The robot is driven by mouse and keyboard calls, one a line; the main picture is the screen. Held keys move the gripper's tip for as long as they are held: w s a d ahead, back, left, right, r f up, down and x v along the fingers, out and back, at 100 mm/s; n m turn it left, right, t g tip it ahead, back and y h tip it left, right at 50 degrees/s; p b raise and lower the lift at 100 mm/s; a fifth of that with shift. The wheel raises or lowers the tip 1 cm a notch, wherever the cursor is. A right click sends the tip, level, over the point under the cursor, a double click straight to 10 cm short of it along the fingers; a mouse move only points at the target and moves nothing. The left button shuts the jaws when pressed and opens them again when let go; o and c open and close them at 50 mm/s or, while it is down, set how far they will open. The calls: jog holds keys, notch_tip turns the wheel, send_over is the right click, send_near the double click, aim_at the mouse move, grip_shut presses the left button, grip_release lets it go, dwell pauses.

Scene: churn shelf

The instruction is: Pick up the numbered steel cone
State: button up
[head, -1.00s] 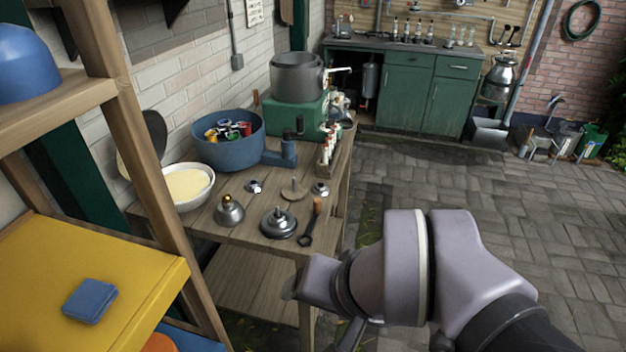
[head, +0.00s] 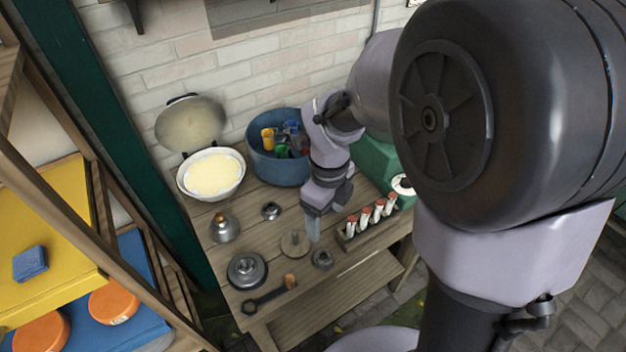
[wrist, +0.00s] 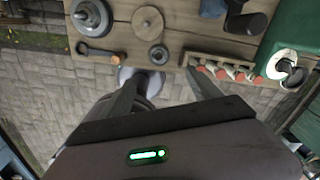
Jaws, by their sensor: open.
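A small steel cone with a brass-coloured tip (head: 225,228) stands upright on the wooden bench, left of the middle in the head view. No number on it can be read at this size. It does not show in the wrist view. My gripper (head: 313,228) points down above the bench's right part, well to the right of the cone and apart from it. In the wrist view my gripper (wrist: 163,76) has its two fingers spread, with nothing between them.
Near the cone are a stepped steel disc (head: 246,270), a steel nut (head: 271,211), a wooden disc with a peg (head: 294,243), a steel ring (head: 322,259) and a wrench (head: 268,296).

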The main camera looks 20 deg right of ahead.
jog(key=b, duration=0.4)
send_over(323, 260)
jog(key=f, duration=1.1)
jog(key=shift+a+f, duration=0.25)
jog(key=shift+f, duration=0.05)
jog(key=f+b, duration=0.1)
jog(key=f, duration=0.2)
jog(key=f+b, duration=0.1)
jog(key=f, duration=0.1)
jog(key=shift+d+b, duration=0.25)
jog(key=shift+b, duration=0.1)
jog(key=shift+r, duration=0.25)
jog(key=shift+c, duration=0.6)
jog(key=c, duration=1.3)
notch_tip(323, 260, up, 10)
jog(key=p, duration=0.4)
jog(key=shift+p, duration=0.3)
grip_shut()
